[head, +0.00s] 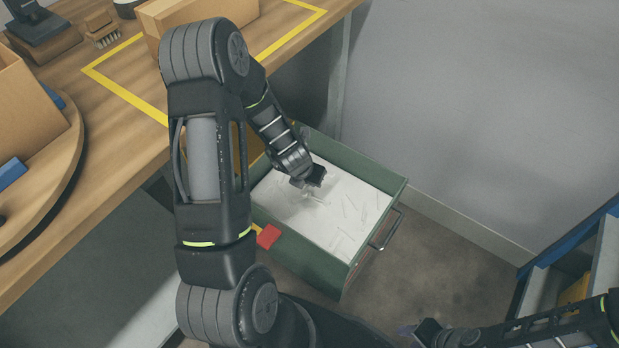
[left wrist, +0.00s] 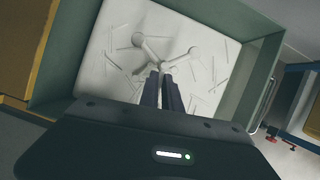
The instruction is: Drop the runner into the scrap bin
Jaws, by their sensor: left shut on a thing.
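The scrap bin is an open green box (head: 385,176) with a pale bottom strewn with thin white scraps. Its green wall also shows in the left wrist view (left wrist: 258,75). My left gripper (head: 314,190) is over the bin's opening, pointing down. In the left wrist view its fingers (left wrist: 166,78) are shut on the runner (left wrist: 152,51), a white branched piece with rounded ends. The runner is hard to make out against the pale bottom in the head view. My right gripper (head: 418,332) is low at the bottom right, away from the bin; its jaws are unclear.
A wooden bench (head: 120,165) with a yellow marked outline (head: 128,95) and a cardboard box stands left of the bin. A red tag (head: 268,237) is at the bin's near side. A blue-edged rack (head: 570,240) stands at the right. Bare floor lies between.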

